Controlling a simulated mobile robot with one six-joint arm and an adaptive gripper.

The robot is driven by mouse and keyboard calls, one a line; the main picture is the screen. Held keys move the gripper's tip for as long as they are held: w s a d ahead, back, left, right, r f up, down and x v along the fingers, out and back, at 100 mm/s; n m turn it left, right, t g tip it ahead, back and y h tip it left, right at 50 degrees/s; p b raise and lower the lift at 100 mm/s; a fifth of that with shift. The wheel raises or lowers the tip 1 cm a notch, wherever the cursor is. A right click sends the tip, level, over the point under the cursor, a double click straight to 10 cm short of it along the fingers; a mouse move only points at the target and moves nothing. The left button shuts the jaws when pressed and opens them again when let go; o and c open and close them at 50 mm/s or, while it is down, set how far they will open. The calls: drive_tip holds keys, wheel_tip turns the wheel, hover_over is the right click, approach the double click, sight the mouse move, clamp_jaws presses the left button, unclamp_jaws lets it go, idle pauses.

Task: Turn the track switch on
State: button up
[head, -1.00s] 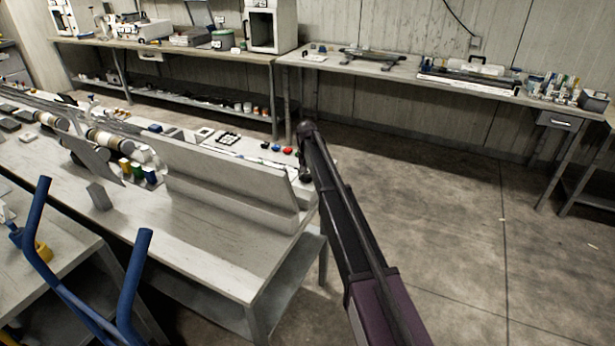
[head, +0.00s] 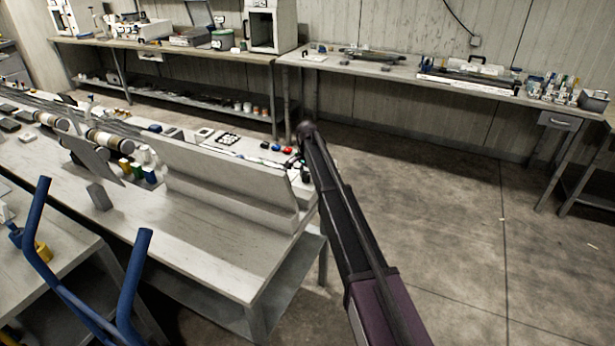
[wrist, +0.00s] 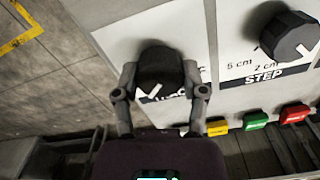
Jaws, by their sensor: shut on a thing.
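A black round knob (wrist: 160,62) with a white pointer mark stands on the light panel in the wrist view. Its label is mostly hidden by my gripper, so I cannot read it fully. My gripper (wrist: 160,72) is shut on this knob, one finger on each side. The pointer slants toward the lower left finger.
A second black knob (wrist: 290,38), labelled STEP, is at the right. Yellow (wrist: 217,128), green (wrist: 254,121) and red (wrist: 294,113) buttons line the panel's edge. Cylindrical core pieces (head: 108,138) lie on the bench at left. Open floor (head: 450,220) is right of my arm.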

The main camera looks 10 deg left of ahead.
drive_tip(key=shift+s, duration=0.1)
drive_tip(key=o, duration=1.1)
drive_tip(key=shift+n, duration=0.3)
